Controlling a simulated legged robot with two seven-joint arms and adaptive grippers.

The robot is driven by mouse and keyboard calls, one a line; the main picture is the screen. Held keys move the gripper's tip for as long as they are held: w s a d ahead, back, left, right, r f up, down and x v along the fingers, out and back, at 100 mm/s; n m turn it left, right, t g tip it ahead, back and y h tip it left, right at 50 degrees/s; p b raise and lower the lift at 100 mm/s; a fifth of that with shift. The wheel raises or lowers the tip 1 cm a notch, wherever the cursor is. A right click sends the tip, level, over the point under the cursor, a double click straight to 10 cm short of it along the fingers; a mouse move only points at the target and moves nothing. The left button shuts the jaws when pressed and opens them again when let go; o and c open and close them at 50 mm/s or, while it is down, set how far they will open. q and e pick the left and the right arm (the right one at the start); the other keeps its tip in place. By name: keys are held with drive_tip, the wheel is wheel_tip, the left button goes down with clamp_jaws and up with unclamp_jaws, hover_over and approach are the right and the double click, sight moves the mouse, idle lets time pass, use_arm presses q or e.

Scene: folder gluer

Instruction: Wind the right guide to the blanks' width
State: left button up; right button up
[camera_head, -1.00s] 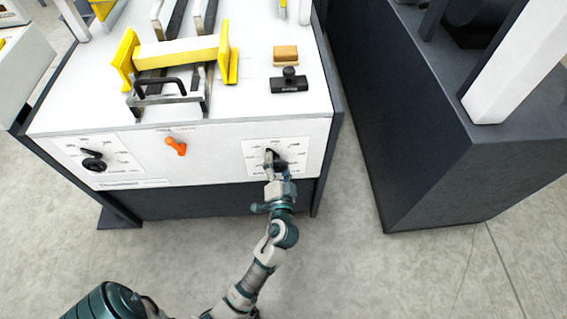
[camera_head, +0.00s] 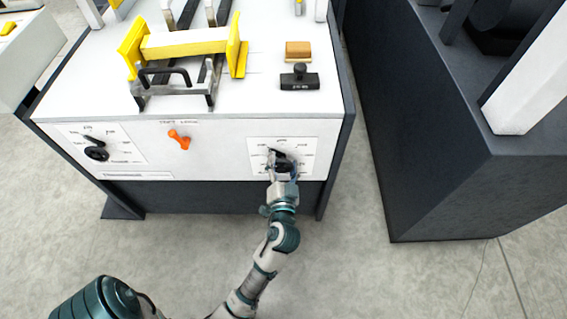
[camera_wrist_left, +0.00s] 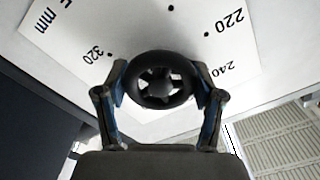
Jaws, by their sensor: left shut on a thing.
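The right dial's black knob (camera_head: 281,160) sits on a white scale plate on the machine's front panel. In the left wrist view the round black knob (camera_wrist_left: 160,80) lies between the two fingers of my left gripper (camera_wrist_left: 162,88), which is shut on its rim. The scale plate (camera_wrist_left: 240,45) shows 220, 240, 320 and "mm" around it. My left gripper (camera_head: 281,168) partly hides the knob in the head view. The yellow guides (camera_head: 239,47) stand on the machine top, with a pale yellow piece (camera_head: 183,45) between them. My right gripper is not in view.
A left dial (camera_head: 96,152) and an orange lever (camera_head: 179,140) are on the same panel. A black-handled stamp (camera_head: 299,79) and a tan block (camera_head: 298,50) lie on the top. A dark cabinet (camera_head: 430,180) stands to the right across a floor gap.

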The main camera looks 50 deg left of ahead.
sight(283, 134)
use_arm(q)
drive_tip(key=o, duration=1.2)
drive_tip(key=shift+f, duration=0.5)
drive_tip(key=shift+c, duration=0.2)
drive_tip(key=shift+r, duration=0.2)
drive_tip(key=shift+r, duration=0.1)
wheel_tip(283, 134, up, 10)
drive_tip(key=shift+f, duration=0.15)
